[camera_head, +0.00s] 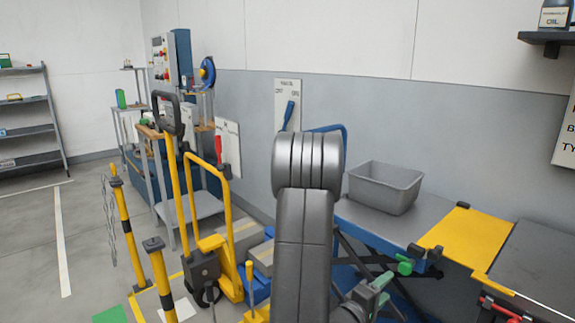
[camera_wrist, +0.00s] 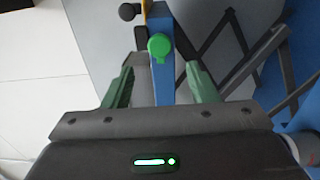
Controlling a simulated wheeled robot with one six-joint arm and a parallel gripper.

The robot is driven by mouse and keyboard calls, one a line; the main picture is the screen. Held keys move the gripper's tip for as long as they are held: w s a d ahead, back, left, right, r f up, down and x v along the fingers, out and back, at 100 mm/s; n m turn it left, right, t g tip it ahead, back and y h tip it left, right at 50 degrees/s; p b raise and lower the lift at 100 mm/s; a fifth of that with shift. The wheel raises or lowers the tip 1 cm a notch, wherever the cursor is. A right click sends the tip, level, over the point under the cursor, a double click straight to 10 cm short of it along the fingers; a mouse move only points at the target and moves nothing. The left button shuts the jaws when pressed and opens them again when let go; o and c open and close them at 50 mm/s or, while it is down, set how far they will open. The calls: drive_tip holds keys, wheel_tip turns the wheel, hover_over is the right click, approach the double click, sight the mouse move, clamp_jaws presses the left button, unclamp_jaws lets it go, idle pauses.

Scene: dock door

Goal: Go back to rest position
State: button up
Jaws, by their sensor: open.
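My gripper (camera_wrist: 160,68) is open, with its two green fingers apart and nothing held between them. In the wrist view a round green knob (camera_wrist: 159,46) on a blue bar shows just beyond the fingertips, in line with the gap. In the head view the gripper (camera_head: 385,287) is low, right of my grey arm, close to the green knob (camera_head: 404,266) at the lift table's edge. Whether a finger touches the knob I cannot tell. My arm hides part of the table and wall.
The blue lift table (camera_head: 372,225) carries a grey bin (camera_head: 385,188). A yellow plate (camera_head: 468,238) lies at its right, leading to a dark surface. A yellow pallet truck (camera_head: 224,235) and yellow posts (camera_head: 128,228) stand left. Floor is open at far left.

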sight(403, 271)
drive_tip(key=x, duration=1.1)
drive_tip(key=shift+b, duration=0.35)
drive_tip(key=m+b, duration=0.2)
drive_tip(key=m, duration=0.2)
drive_tip(key=shift+f, duration=0.15)
drive_tip(key=m+b, duration=0.2)
drive_tip(key=m, duration=0.2)
drive_tip(key=shift+a+m+b, duration=0.1)
drive_tip(key=shift+m+b, duration=0.2)
drive_tip(key=shift+m, duration=0.1)
drive_tip(key=m+b, duration=0.2)
drive_tip(key=m, duration=0.2)
drive_tip(key=shift+m+b, duration=1.55)
drive_tip(key=shift+m, duration=1.05)
